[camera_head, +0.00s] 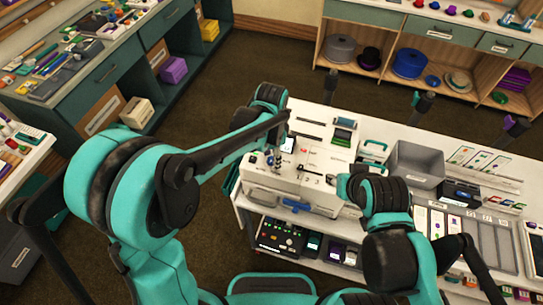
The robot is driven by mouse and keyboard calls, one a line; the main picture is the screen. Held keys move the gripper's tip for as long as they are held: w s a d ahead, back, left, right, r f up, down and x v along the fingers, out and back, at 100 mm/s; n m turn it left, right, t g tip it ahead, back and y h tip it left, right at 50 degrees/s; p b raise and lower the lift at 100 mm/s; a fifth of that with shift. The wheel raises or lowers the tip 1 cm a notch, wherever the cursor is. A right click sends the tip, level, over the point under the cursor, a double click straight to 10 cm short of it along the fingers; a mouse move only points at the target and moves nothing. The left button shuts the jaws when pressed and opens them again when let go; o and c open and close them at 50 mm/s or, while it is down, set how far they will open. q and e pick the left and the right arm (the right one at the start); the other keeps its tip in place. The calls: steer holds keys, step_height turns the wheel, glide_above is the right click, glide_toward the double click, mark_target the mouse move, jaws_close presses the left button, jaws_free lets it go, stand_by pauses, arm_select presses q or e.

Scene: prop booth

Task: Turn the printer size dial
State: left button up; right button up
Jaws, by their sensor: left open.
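The printer (262,196) is a white boxy machine on the near left end of the white counter, with a blue handle-like part on its front. Small dark knobs and marks show on its upper face, too small to tell which is the size dial. My left arm reaches in from the left over the printer. My left gripper (274,158) is open above the printer's left part, and I cannot tell whether it touches anything. My right arm stands at the printer's right side and hides part of it. Its gripper fingers do not show.
A grey bin (415,165) stands on the counter right of the printer, beside a dark device (461,193) and flat trays (487,245). A shelf below holds a box with coloured buttons (283,238). Cabinets line the back and left.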

arm_select(q)
jaws_close()
steer(key=shift+n, duration=0.4)
steer(key=n, duration=0.3)
steer(key=shift+n+b, duration=0.3)
steer(key=shift+b, duration=0.05)
steer(key=shift+n, duration=2.3)
jaws_free()
